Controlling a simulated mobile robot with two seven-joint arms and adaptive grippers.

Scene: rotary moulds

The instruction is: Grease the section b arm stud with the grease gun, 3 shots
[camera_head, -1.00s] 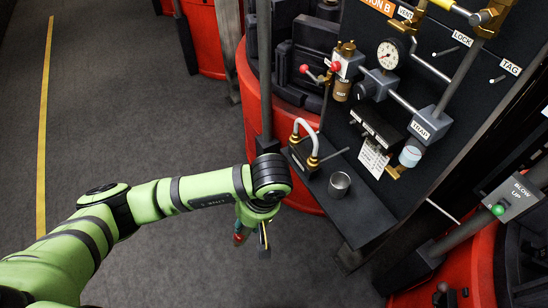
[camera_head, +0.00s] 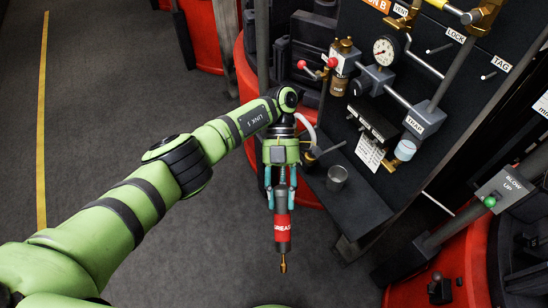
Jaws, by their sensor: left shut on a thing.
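My left gripper (camera_head: 281,188) is shut on the grease gun (camera_head: 282,228), a dark cylinder with a red band lettered "GREAS" and a brass nozzle at its lower end. The gun hangs nozzle down in front of the small black shelf. The section B panel (camera_head: 440,75) stands at upper right, with part of its orange sign showing at the top edge. I cannot pick out the arm stud in this view. My right gripper is not in view.
A metal cup (camera_head: 337,178) stands on the black shelf (camera_head: 355,212), just right of the gripper. The panel carries a pressure gauge (camera_head: 384,50), valves and pipes. A "BLOW UP" box (camera_head: 506,190) with a green button juts in at right. The grey floor at left is clear.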

